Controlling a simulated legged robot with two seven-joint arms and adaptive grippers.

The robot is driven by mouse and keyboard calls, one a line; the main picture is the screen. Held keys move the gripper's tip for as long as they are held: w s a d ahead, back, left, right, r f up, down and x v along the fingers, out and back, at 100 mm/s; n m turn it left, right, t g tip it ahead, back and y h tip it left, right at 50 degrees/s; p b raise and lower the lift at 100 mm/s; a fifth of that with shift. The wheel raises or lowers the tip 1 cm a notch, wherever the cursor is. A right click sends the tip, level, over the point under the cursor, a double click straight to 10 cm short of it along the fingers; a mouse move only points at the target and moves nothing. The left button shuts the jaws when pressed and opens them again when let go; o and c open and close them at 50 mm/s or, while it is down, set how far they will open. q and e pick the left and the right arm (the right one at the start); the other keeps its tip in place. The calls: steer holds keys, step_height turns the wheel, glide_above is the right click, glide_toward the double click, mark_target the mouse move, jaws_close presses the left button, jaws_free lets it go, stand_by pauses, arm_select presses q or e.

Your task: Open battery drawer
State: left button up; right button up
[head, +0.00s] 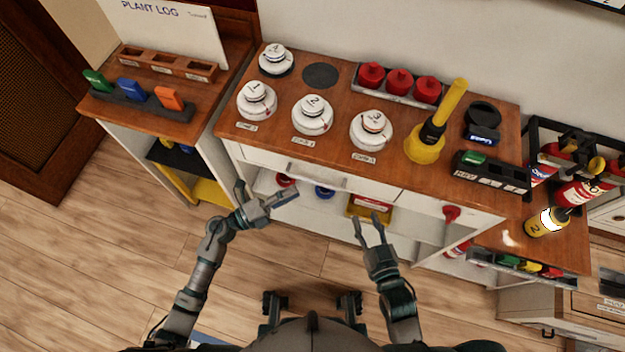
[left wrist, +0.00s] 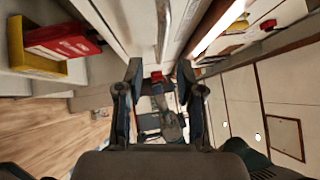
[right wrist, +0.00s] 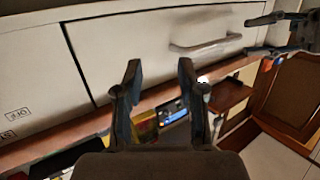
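A white drawer front (head: 345,181) with a grey bar handle (head: 318,175) is under the wooden counter; it looks shut. The handle also shows in the right wrist view (right wrist: 205,44) and, apparently, as a grey bar in the left wrist view (left wrist: 163,30). No battery label is readable on it. My left gripper (head: 268,190) is open and empty, in front of the drawer's left part near the handle, apparently not touching it. My right gripper (head: 372,218) is open and empty, below and right of the handle, apart from the drawer.
The counter (head: 290,140) carries white round devices, red knobs in a tray (head: 398,85) and a yellow tool (head: 428,145). An open shelf below holds a yellow bin (head: 368,208). A side desk (head: 222,75) stands left. The wooden floor in front is clear.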

mark_target(314, 182)
arm_select(q)
steer(key=x, duration=0.8)
steer(key=shift+s+d, duration=0.2)
steer(key=shift+d, duration=0.2)
steer(key=shift+a, duration=0.6)
steer(key=shift+c, duration=0.2)
steer(key=shift+a, duration=0.2)
jaws_close()
steer(key=shift+s+d, duration=0.1)
steer(key=shift+d, duration=0.05)
steer(key=shift+d, duration=0.1)
